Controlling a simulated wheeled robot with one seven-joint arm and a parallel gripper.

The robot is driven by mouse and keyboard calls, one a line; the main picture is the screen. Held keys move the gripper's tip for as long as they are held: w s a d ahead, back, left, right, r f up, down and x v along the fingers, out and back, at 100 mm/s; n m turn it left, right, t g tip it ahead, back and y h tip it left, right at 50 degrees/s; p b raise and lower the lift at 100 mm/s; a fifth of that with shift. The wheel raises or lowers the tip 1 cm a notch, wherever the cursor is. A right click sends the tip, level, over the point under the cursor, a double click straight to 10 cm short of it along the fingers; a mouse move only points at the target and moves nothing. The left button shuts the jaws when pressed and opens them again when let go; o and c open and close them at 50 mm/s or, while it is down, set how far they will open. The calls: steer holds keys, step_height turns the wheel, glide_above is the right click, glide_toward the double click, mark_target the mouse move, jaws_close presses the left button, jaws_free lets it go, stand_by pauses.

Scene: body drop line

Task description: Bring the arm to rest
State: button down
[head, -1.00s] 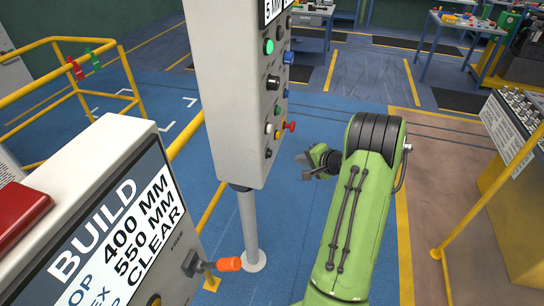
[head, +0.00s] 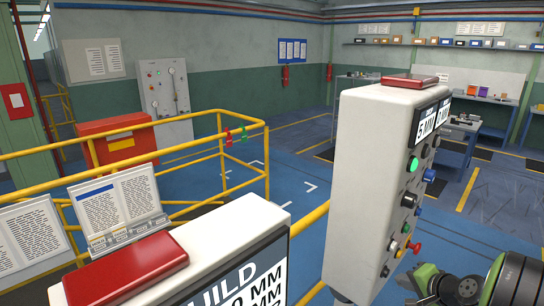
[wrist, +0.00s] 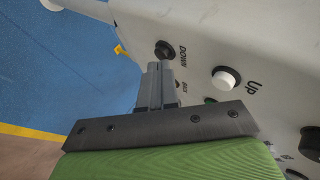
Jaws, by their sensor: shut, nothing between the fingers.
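My arm shows at the lower right of the head view, cut off by the frame edge. My gripper (head: 408,281) is just right of the lower part of a grey push-button post (head: 362,190). In the wrist view my gripper (wrist: 154,72) has its two grey fingers together, with nothing between them. Beyond the fingertips is the grey panel face with a dark DOWN button (wrist: 165,50) and a white UP button (wrist: 226,78). I cannot tell the exact gap between fingertips and panel; no contact is visible.
A build console (head: 238,250) with a red top block (head: 125,272) stands at the front left. Yellow railings (head: 190,150) run behind it. A red bin (head: 117,140) and a grey cabinet (head: 165,100) stand farther back. Blue floor (head: 300,175) is open between railing and post.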

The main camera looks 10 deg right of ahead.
steer(key=s+a+r+n+g, duration=0.1)
steer(key=s+a+r+n, duration=0.25)
steer(key=a, duration=0.55)
steer(key=s+a+r+n+g, duration=0.2)
steer(key=a+r+n, duration=0.25)
steer(key=a, duration=0.45)
steer(key=s+a+n, duration=0.2)
steer(key=s+a, duration=0.1)
steer(key=s, duration=0.6)
steer(key=s+a+r+n+g+h+b, duration=0.1)
steer(key=s+a, duration=0.3)
steer(key=s, duration=0.6)
steer(key=shift+s+a+r+n+g+h, duration=0.2)
steer(key=shift+n+g+h, duration=0.1)
steer(key=shift+n, duration=0.6)
stand_by(1.8)
